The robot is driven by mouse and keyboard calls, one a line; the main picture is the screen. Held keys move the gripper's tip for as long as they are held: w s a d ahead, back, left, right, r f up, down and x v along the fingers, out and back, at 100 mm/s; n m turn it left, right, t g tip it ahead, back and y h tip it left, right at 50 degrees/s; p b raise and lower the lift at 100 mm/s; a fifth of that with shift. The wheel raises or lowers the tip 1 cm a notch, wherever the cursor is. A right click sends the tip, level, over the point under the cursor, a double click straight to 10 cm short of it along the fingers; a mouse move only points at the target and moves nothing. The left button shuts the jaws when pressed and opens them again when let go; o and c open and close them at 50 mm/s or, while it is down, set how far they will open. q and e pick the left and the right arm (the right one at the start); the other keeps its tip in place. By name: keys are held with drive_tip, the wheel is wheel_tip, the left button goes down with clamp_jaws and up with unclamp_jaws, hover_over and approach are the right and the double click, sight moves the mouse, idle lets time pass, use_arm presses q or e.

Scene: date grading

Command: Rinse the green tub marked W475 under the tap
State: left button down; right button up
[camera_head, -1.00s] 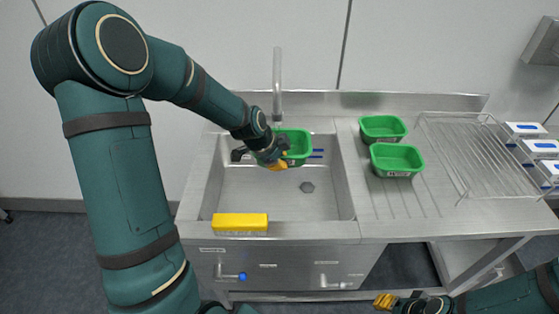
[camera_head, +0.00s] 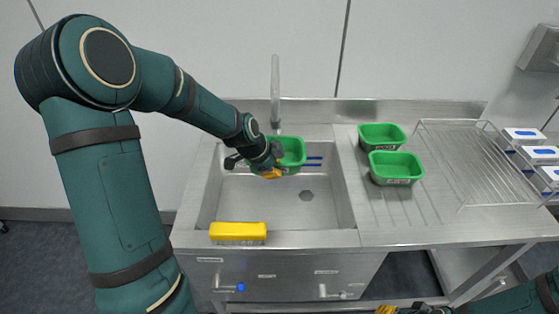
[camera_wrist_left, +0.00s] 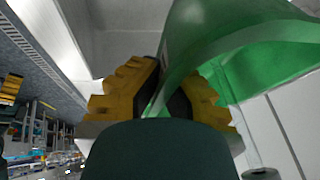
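A green tub (camera_head: 292,151) is held over the back of the sink (camera_head: 285,205), just below the tap (camera_head: 275,90). My left gripper (camera_head: 272,170) is shut on the tub's wall at its left side. In the left wrist view the yellow fingers (camera_wrist_left: 165,90) pinch the rim of the green tub (camera_wrist_left: 245,45). The mark on this tub cannot be read. Two more green tubs, a rear one (camera_head: 382,135) and a front one (camera_head: 396,168), stand on the drainboard right of the sink. My right gripper (camera_head: 388,309) is at the bottom edge, mostly cut off.
A yellow sponge or brush (camera_head: 238,231) lies on the sink's front rim. A wire rack (camera_head: 465,165) stands on the right of the counter, with several white and blue boxes (camera_head: 538,154) beyond it. Lever handles (camera_head: 228,286) are on the sink's front panel. The ribbed drainboard (camera_head: 390,215) is clear in front.

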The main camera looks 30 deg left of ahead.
idle(0.6)
use_arm(q)
drive_tip(key=s+d+b, duration=0.2)
drive_tip(key=s+d, duration=0.5)
drive_tip(key=s, duration=0.5)
drive_tip(key=shift+d+b, duration=0.15)
drive_tip(key=shift+b, duration=0.25)
